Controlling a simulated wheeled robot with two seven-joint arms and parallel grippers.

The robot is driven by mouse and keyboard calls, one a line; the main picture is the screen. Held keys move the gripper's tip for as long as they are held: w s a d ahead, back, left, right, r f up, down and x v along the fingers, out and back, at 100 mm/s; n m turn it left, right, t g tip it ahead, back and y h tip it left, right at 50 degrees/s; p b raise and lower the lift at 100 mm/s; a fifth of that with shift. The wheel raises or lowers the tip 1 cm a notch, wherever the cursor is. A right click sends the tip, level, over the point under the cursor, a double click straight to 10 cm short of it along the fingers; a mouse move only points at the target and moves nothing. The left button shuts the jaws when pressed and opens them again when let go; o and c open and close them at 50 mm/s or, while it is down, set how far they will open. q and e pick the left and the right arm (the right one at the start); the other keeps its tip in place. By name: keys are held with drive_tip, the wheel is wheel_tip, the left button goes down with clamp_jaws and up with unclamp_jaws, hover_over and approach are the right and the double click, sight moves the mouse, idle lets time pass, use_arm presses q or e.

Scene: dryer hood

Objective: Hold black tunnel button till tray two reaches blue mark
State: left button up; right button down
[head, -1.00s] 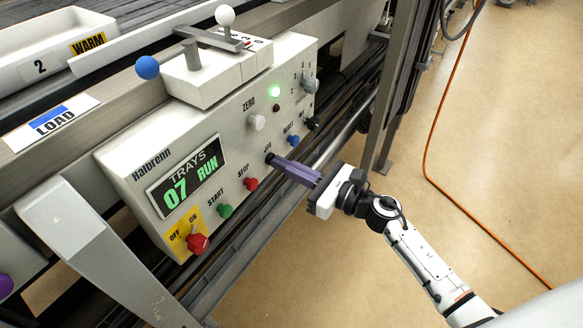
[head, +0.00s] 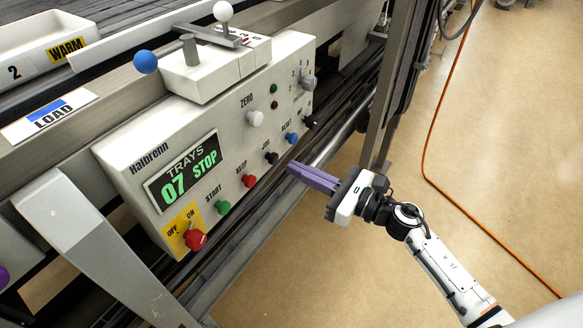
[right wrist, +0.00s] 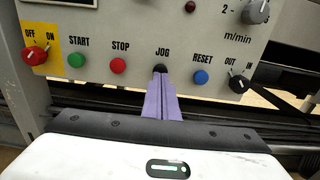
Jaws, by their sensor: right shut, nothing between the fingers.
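The black JOG button (head: 271,158) sits on the grey control panel, between the red STOP button and the blue RESET button. It also shows in the right wrist view (right wrist: 160,68). My right gripper (head: 291,168) has its purple fingers shut and empty. Its tips point at the JOG button and stand a little apart from it in the head view. Tray two (head: 30,62), white with a WARM label, is at the upper left, cut off by the picture edge. The blue mark (head: 52,108) is on the LOAD sign below it. My left gripper is out of view.
The panel display (head: 183,170) reads TRAYS 07 STOP. Green START (head: 222,207), red STOP (head: 249,181) and blue RESET (head: 291,137) buttons flank JOG. A black OUT/IN knob (head: 310,121) is farther right. An orange cable (head: 424,150) lies on the open floor.

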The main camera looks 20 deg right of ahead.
drive_tip(key=v, duration=0.9)
drive_tip(key=shift+d, duration=0.15)
drive_tip(key=shift+f, duration=0.15)
idle(0.3)
